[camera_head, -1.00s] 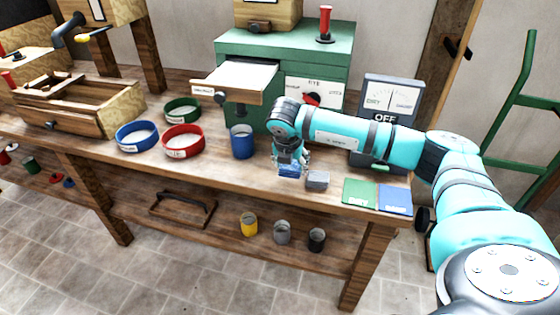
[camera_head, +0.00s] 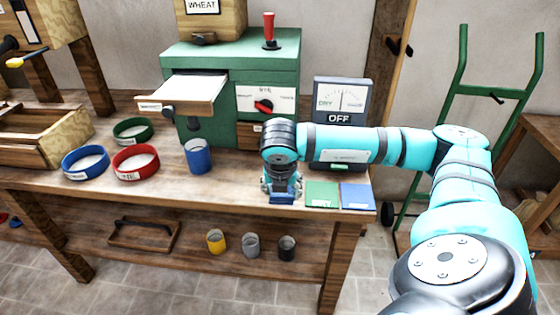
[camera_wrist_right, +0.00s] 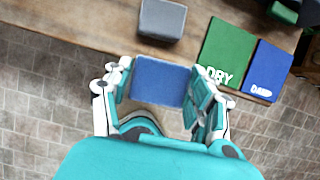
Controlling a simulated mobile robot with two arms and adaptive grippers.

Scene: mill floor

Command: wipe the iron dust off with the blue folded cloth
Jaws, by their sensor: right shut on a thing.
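My right gripper (camera_head: 282,190) is shut on the blue folded cloth (camera_head: 283,198) near the bench's front edge. In the right wrist view the cloth (camera_wrist_right: 160,81) sits between the two fingers (camera_wrist_right: 162,90), over or just beyond the bench edge. A grey block (camera_wrist_right: 162,18) lies on the bench ahead of the gripper, apart from the cloth. In the head view I cannot make out this block, which the gripper and arm seem to hide. I cannot make out any iron dust. My left gripper is not in view.
A green DRY pad (camera_head: 321,194) and a blue DAMP pad (camera_head: 356,196) lie right of the gripper. A blue cup (camera_head: 198,157), red ring (camera_head: 136,163) and green mill (camera_head: 230,70) stand left. A gauge reading OFF (camera_head: 341,100) stands behind my arm.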

